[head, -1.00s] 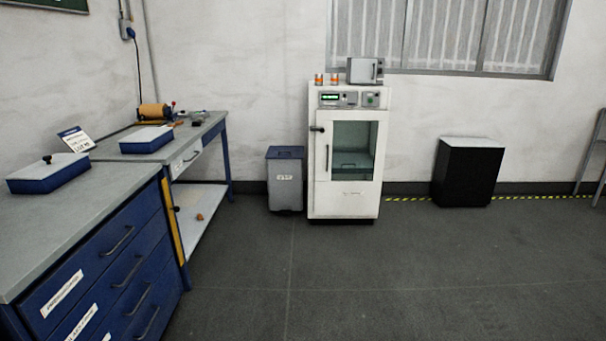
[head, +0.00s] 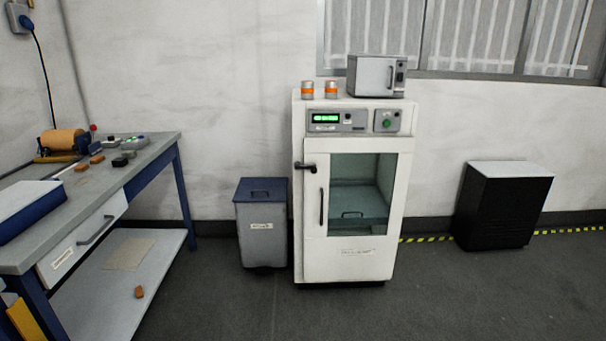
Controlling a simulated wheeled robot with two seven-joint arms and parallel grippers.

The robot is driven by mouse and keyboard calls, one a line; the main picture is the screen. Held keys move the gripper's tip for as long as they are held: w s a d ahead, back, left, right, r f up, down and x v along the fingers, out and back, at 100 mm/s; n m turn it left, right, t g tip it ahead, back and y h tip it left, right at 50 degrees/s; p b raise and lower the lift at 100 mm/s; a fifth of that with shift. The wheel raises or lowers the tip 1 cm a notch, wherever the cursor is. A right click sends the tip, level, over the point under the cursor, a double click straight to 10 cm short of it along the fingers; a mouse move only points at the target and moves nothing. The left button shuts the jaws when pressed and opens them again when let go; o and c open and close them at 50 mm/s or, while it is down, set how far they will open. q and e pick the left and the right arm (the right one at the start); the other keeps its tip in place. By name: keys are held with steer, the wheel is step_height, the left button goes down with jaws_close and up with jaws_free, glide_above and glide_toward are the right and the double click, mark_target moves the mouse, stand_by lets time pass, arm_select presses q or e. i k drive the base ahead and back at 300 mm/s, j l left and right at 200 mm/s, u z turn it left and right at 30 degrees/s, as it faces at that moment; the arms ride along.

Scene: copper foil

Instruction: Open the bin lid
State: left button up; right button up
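A grey bin (head: 262,240) stands on the floor against the back wall, just left of a white cabinet. Its blue lid (head: 262,189) is shut and has a dark handle on top. A pale label is on the bin's front. Neither of my grippers shows in the head view.
The white cabinet (head: 350,268) with a glass door stands close to the bin's right. A workbench (head: 165,146) with a lower shelf is at the left. A black box (head: 502,210) stands at the right. The floor (head: 300,315) ahead is clear.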

mark_target(249, 189)
steer(key=i+l+u, duration=0.3)
steer(key=i+l, duration=0.15)
steer(key=i, duration=0.25)
steer(key=i+l+u, duration=0.3)
steer(key=i+l, duration=0.25)
steer(key=i, duration=0.1)
